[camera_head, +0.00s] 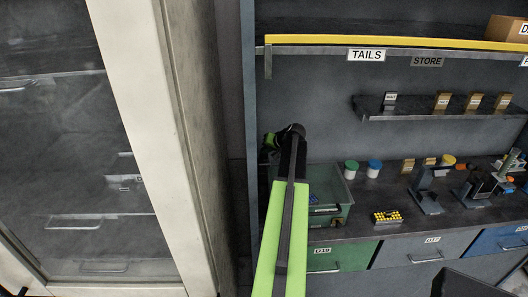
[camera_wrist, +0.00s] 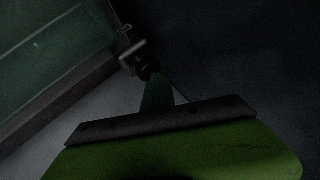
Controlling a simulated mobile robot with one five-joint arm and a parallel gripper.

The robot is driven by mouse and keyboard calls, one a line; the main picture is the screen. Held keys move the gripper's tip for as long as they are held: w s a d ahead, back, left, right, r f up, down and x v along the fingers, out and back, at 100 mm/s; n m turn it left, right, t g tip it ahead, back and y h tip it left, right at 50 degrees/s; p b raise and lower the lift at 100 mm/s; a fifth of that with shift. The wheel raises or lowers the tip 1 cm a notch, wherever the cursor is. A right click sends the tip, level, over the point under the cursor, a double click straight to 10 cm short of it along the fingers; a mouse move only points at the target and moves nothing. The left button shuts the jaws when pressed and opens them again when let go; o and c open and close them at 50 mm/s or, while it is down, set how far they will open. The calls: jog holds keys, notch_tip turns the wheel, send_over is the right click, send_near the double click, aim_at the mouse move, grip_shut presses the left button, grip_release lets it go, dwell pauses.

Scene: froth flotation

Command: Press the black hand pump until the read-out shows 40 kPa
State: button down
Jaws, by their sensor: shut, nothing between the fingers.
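My green and black arm reaches up the middle of the head view. Its end, with my gripper (camera_head: 269,143), is bent left behind the dark wrist joint, near the cabinet's left side. My gripper is shut and empty, and its fingers are small and dark there. I cannot pick out the black hand pump or a read-out showing kPa with certainty in either view. Small dark devices (camera_head: 476,188) stand on the right of the bench, too small to identify. The wrist view is very dark, with a green plate and black bar low in it.
A green-tinted clear tank (camera_head: 336,185) stands right of my arm, and a clear box-like edge (camera_wrist: 60,50) shows in the wrist view. Green-lidded (camera_head: 351,164) and blue-lidded (camera_head: 375,163) jars and a yellow-topped rack (camera_head: 387,217) are on the bench. A shelf (camera_head: 430,113) holds small items above.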

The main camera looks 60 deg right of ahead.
aim_at(265, 155)
jog(key=shift+f, duration=0.15)
dwell(0.3)
jog(key=shift+r+p, duration=1.9)
jog(key=shift+r, duration=0.1)
notch_tip(265, 155, up, 5)
jog(key=p, duration=0.5)
